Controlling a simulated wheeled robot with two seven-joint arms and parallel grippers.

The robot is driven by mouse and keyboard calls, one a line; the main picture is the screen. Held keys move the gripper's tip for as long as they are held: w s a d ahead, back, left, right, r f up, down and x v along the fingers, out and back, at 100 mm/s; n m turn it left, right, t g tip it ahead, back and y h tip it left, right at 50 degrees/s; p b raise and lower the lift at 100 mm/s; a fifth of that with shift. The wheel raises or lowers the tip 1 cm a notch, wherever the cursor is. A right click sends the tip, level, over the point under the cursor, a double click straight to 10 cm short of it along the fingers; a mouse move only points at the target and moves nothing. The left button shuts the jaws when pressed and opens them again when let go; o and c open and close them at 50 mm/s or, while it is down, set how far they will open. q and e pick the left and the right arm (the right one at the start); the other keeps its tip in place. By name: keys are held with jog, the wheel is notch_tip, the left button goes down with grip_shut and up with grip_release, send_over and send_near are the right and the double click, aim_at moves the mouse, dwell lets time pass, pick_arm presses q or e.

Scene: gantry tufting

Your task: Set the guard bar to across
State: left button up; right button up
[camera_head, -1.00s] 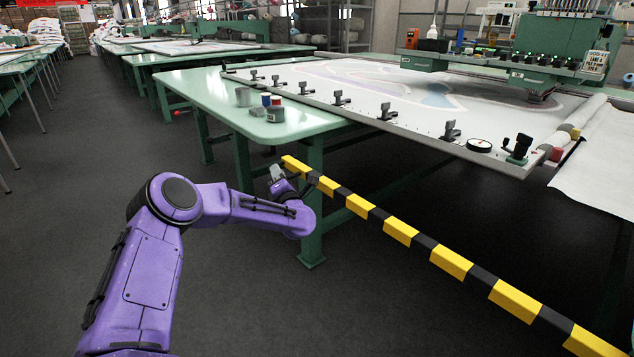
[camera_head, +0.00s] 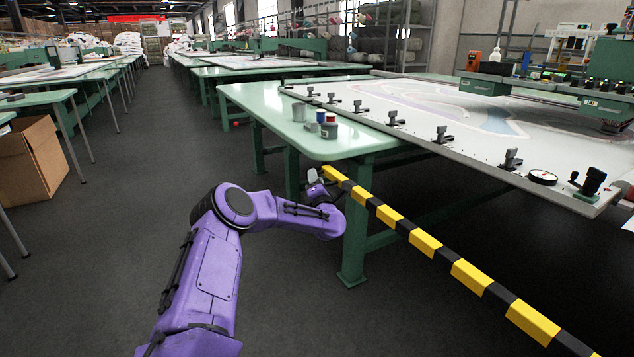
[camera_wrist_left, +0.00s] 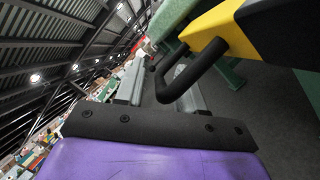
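The guard bar (camera_head: 425,243) is a long yellow-and-black striped bar. It runs from the near corner of the green table down to the lower right edge of the head view. In the left wrist view its end (camera_wrist_left: 222,30) shows close up, with a black bent handle (camera_wrist_left: 190,70) on it. My left gripper (camera_head: 316,188) is at the bar's far end, beside the table leg. In the left wrist view its two grey fingers (camera_wrist_left: 158,92) stand apart, with the handle's bend at the gap between them. Whether they touch the handle is unclear. My right gripper is out of view.
The green table (camera_head: 262,98) carries a white frame with several black clamps (camera_head: 441,135). Small pots and a blue-topped spool (camera_head: 321,116) stand at its corner. A cardboard box (camera_head: 40,160) is on the left. The dark floor between is clear.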

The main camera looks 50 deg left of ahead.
pick_arm(q)
jog(key=p+v, duration=0.1)
jog(key=v, duration=0.9)
jog(key=shift+d+p, duration=0.2)
jog(key=shift+p, duration=0.1)
jog(key=shift+s, duration=0.1)
